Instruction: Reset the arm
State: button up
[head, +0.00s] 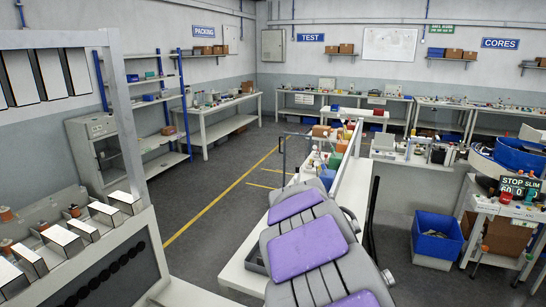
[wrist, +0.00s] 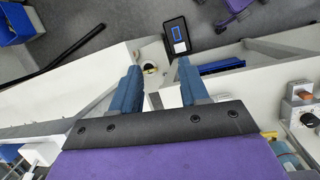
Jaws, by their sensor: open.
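My gripper (wrist: 158,70) shows in the wrist view with its two blue fingers spread apart. Nothing is held between them. The fingers hang over a pale bench top (wrist: 85,92). A small round white item with a dark and yellow centre (wrist: 150,68) lies in the gap, beyond the fingertips. A black device with a blue screen (wrist: 177,36) lies further up, apart from the fingers. In the head view my grey and purple body parts fill the lower middle, and I cannot make out the fingers there.
In the head view a blue bin (head: 437,236) stands on the floor at right. Benches with the STOP SLIM display (head: 519,187) are further right. A machine with white flaps (head: 85,240) is at left. The grey floor (head: 225,200) in the middle left is clear.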

jog(key=s+d+f+m+y+b, duration=0.15)
jog(key=s+m, duration=0.25)
jog(key=s, duration=0.4)
jog(key=s+d+m+b, duration=0.2)
jog(key=s+m, duration=0.1)
jog(key=s, duration=0.5)
jog(key=s+a+f+m+y+b, duration=0.1)
jog(key=s+f+m+b, duration=0.1)
jog(key=s, duration=0.6)
jog(key=s+a+f+m+g+y+b, duration=0.1)
jog(key=s+f, duration=0.3)
jog(key=s, duration=0.4)
jog(key=shift+s+a+f+m+g+b, duration=0.2)
jog(key=shift+f+m+g+b, duration=0.15)
jog(key=shift+m, duration=0.55)
jog(key=shift+a, duration=0.1)
